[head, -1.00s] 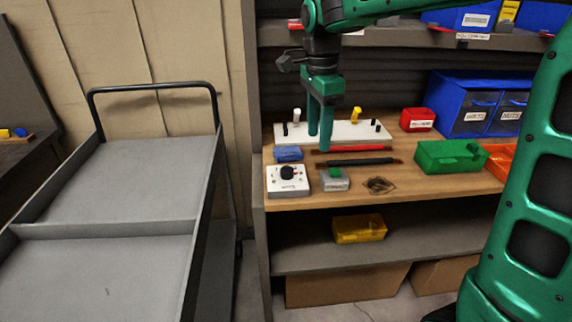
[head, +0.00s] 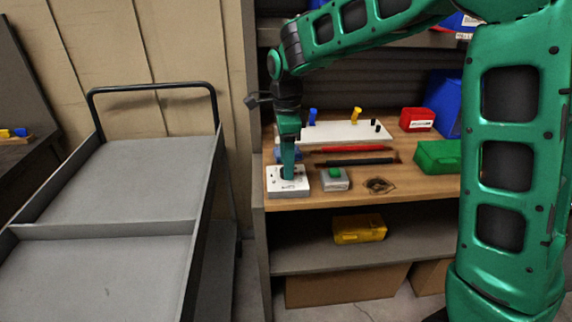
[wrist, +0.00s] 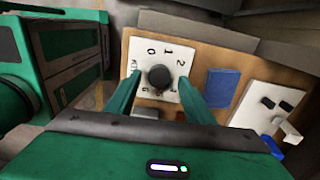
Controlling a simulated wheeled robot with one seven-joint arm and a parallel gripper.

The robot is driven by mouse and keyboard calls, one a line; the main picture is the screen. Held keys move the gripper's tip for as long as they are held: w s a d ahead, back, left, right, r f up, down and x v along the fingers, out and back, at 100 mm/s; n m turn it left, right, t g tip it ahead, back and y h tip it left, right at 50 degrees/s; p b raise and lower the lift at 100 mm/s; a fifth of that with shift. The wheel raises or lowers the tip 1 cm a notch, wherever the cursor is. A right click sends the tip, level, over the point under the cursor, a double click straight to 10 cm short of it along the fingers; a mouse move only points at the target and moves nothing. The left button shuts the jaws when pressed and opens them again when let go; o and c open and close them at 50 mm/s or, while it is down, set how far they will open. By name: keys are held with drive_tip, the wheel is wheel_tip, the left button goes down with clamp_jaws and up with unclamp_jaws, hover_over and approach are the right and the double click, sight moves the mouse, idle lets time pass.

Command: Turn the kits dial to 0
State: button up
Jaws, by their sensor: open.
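The kits dial is a white box (head: 275,190) at the front left corner of the wooden bench. In the wrist view its white face (wrist: 142,49) shows 0, 1 and 2 around a round black knob (wrist: 159,77). Other marks near its lower edge are partly hidden. I cannot tell which number the knob points to. My gripper (head: 288,177) points down over the dial. In the wrist view my gripper (wrist: 159,80) is open, with one finger on each side of the knob. I cannot tell whether the fingers touch it.
A grey box with a green button (head: 335,173) stands close to the right of the dial. A blue block (wrist: 220,87) lies behind the dial. A white peg board (head: 345,132), red bin (head: 417,119) and green bin (head: 436,157) stand farther off. A grey cart (head: 150,180) is left.

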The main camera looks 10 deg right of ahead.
drive_tip(key=shift+f, duration=0.65)
drive_tip(key=c, duration=1)
drive_tip(key=shift+c, duration=0.2)
